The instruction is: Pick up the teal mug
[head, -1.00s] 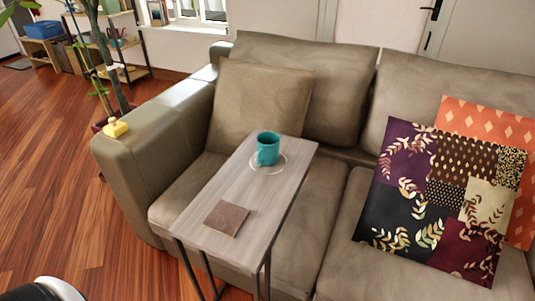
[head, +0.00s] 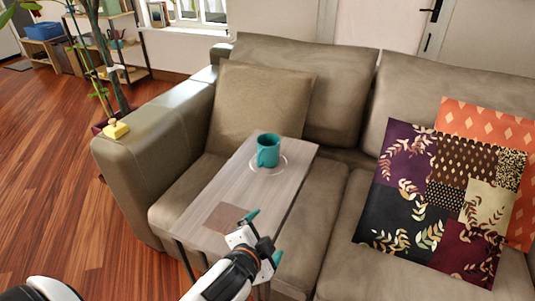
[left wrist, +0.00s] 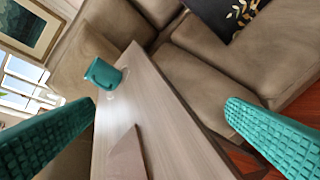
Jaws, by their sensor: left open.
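The teal mug (head: 268,150) stands upright near the far end of a narrow wooden side table (head: 205,195), inside a pale ring on the top. In the left wrist view the mug (left wrist: 103,75) shows ahead, left of centre, with its handle on the near side. My left gripper (head: 264,236) is at the near right edge of the table, short of the mug and apart from it. Its two teal fingers are wide apart and nothing is between them. My right gripper is not in view.
A flat brown square (head: 227,217) lies on the near part of the table, partly behind my left gripper. A grey-brown sofa (head: 310,220) surrounds the table's far side, with patterned cushions (head: 440,200) at right.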

